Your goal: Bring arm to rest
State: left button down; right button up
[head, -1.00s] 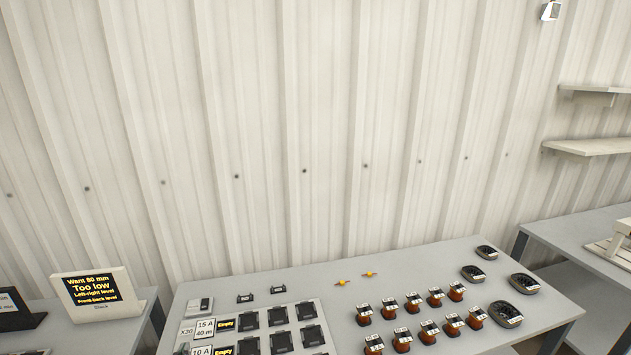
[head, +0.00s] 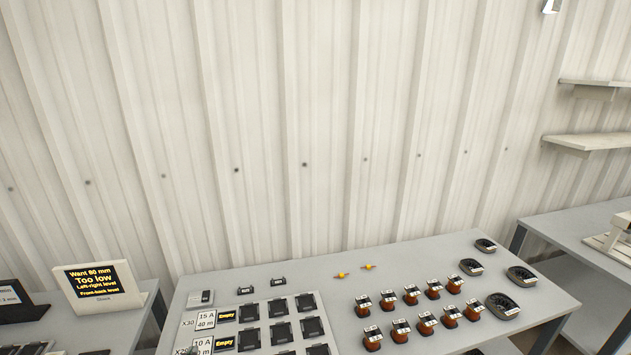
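Neither of my grippers shows in the head view, so whether they are open or shut is hidden. The grey table (head: 400,262) carries several copper wire spools (head: 388,300) with white labels, standing in rows. Several black ring-shaped parts (head: 521,276) lie along its right side. Two small yellow pieces (head: 340,275) lie near the back.
A board with dark square slots (head: 278,307) and "Empty" labels lies on the table's left. A display (head: 92,281) reading "Want 80 mm, Too low" stands on a side table at left. Another table (head: 575,232) and wall shelves (head: 590,143) are at right.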

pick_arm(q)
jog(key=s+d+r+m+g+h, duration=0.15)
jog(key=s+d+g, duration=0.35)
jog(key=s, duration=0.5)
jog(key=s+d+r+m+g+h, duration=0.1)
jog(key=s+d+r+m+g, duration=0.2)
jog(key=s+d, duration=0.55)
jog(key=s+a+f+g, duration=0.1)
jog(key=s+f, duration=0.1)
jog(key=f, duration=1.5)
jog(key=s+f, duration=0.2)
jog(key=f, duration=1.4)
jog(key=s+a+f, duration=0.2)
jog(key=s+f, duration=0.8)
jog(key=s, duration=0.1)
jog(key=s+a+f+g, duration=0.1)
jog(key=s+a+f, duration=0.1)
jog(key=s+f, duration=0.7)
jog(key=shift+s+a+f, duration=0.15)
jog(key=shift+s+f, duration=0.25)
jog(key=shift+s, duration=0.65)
